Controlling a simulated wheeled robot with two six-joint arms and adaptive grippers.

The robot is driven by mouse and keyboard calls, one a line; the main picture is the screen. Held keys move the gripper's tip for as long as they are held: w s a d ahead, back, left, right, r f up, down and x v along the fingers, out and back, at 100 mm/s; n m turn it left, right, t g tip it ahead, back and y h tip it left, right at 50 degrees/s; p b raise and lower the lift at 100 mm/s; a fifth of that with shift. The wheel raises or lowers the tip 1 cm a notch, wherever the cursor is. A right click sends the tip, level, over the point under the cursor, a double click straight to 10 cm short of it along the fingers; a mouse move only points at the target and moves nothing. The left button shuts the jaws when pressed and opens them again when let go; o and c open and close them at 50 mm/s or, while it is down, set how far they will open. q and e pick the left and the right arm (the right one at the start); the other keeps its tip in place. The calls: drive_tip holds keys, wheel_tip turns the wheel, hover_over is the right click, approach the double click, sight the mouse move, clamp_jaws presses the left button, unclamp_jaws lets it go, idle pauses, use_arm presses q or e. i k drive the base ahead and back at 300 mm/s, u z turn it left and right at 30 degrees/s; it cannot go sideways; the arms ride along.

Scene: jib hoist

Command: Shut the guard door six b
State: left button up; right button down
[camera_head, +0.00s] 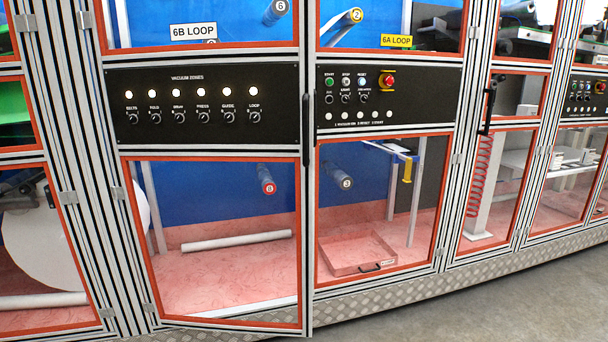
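The guard door 6B (215,151) is the aluminium-framed door with orange-edged windows at the left centre. A white "6B LOOP" label (194,32) shows in its upper window. Its hinges (118,193) are on the left side. Its right edge appears to stand out from the machine front towards me, and its lower edge slants out over the sill, so it looks ajar. A long black handle (307,128) is upright on its right edge. Neither of my grippers is in view.
A black "Vacuum zones" panel (190,105) crosses the door. To the right are the 6A door with its yellow label (396,41) and a button panel with a red emergency stop (387,80). A tread-plate plinth (400,295) runs below. The grey floor (520,310) is clear at lower right.

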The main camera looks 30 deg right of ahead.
sight(272, 80)
drive_tip(key=u, duration=0.5)
drive_tip(key=i, duration=1.05)
drive_tip(key=z, duration=0.35)
